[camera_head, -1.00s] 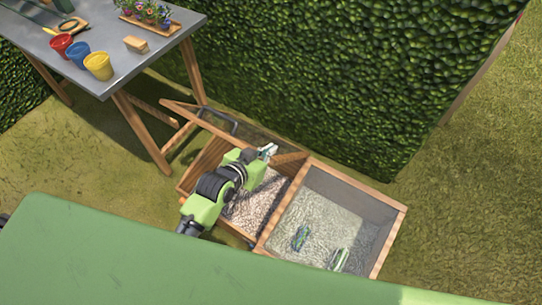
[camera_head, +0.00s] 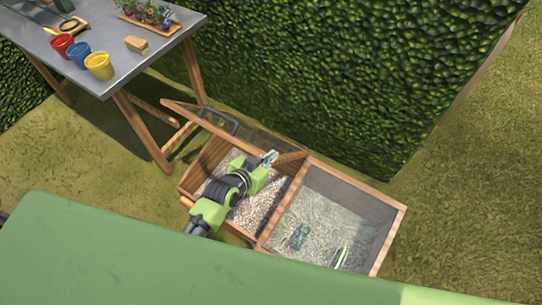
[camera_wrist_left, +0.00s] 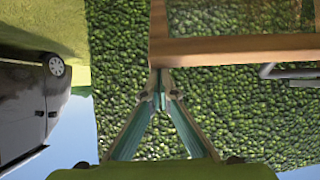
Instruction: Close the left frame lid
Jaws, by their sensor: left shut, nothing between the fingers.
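The left frame lid (camera_head: 183,106) stands open, tilted up at the back of the left frame (camera_head: 191,192), with a dark handle (camera_head: 222,119) near its raised edge. My left gripper (camera_head: 269,158) is in front of the lid, close to its right side. It is shut and empty. In the left wrist view the shut fingertips (camera_wrist_left: 161,78) appear just below a wooden bar of the lid (camera_wrist_left: 235,48); whether they touch it I cannot tell. The handle also shows in the left wrist view (camera_wrist_left: 285,72). My right gripper is not in view.
The right frame (camera_head: 391,236) adjoins on the right, its lid apparently down; two small green items show within its outline. A metal table (camera_head: 150,60) with coloured pots stands at upper left. A hedge (camera_head: 330,80) rises behind. A dark vehicle (camera_wrist_left: 25,105) shows in the wrist view.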

